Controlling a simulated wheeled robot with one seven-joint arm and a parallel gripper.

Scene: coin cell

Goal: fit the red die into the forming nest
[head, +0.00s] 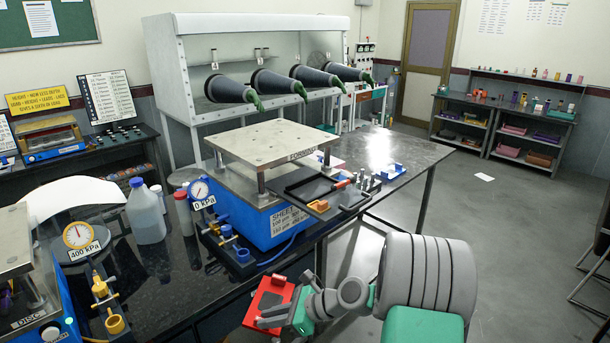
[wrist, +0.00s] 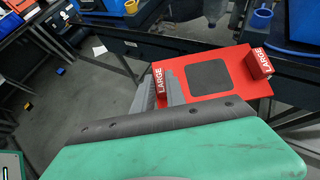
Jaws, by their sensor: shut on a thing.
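The red die (head: 280,281) is a flat red plate with a dark square pad. In the wrist view the red die (wrist: 208,82) shows raised red blocks marked LARGE at two sides. My gripper (head: 273,318) is shut on its near edge and holds it over the floor, in front of the bench. The press marked FORMING (head: 273,143) stands on the bench, a metal top plate on posts over a blue base.
A black tray (head: 309,189) with small parts juts from the press's right side. A 0 kPa gauge (head: 199,190) and blue fittings stand at its front left. Another press (head: 40,285) marked DISC is at far left. The floor right of the bench is open.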

